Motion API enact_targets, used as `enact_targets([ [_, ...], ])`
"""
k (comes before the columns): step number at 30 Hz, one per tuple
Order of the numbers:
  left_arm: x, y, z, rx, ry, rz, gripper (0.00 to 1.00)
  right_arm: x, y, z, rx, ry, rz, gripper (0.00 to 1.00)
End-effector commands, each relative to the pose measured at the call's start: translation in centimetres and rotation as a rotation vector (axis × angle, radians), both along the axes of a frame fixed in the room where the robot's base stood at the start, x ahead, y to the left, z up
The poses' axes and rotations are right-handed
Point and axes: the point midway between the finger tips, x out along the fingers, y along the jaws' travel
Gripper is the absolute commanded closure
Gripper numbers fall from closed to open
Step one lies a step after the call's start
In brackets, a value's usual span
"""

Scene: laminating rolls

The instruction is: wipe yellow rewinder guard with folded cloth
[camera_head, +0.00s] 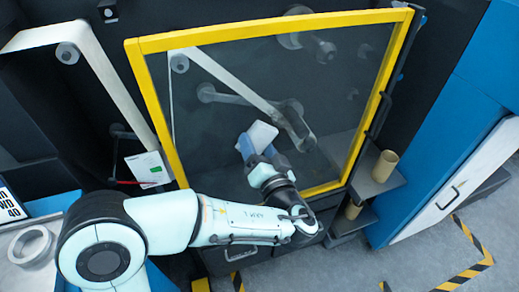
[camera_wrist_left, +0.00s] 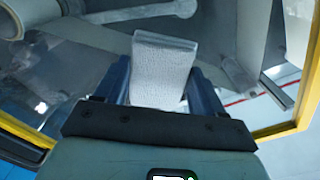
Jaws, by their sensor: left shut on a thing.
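The yellow rewinder guard (camera_head: 151,92) is a yellow frame around a large clear panel and fills the middle of the head view. Its yellow edge (camera_wrist_left: 278,129) also shows at the sides of the left wrist view. My left gripper (camera_head: 250,147) is in front of the panel, low and near its middle. It is shut on the white folded cloth (camera_head: 263,135), which stands out between the blue fingers. The cloth (camera_wrist_left: 162,68) is upright in the left wrist view, with the panel behind it. I cannot tell whether it touches the panel. My right gripper is not in view.
Rollers and a pale web show behind the panel. Cardboard cores (camera_head: 384,166) stand on dark shelves at the right, beside a blue and white cabinet (camera_head: 450,185). A white tape roll (camera_head: 31,246) lies at the lower left. Striped tape (camera_head: 472,245) marks the floor.

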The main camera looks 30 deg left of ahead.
Motion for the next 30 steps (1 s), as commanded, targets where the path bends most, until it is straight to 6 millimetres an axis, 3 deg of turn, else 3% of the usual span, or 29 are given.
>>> enact_targets([
  [8,0.3,0.2,-0.1,0.000,0.000,0.001,0.55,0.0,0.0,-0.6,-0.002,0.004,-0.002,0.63],
  [30,4.0,-2.9,-0.7,0.000,0.002,0.000,0.55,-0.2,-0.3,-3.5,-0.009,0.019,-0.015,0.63],
])
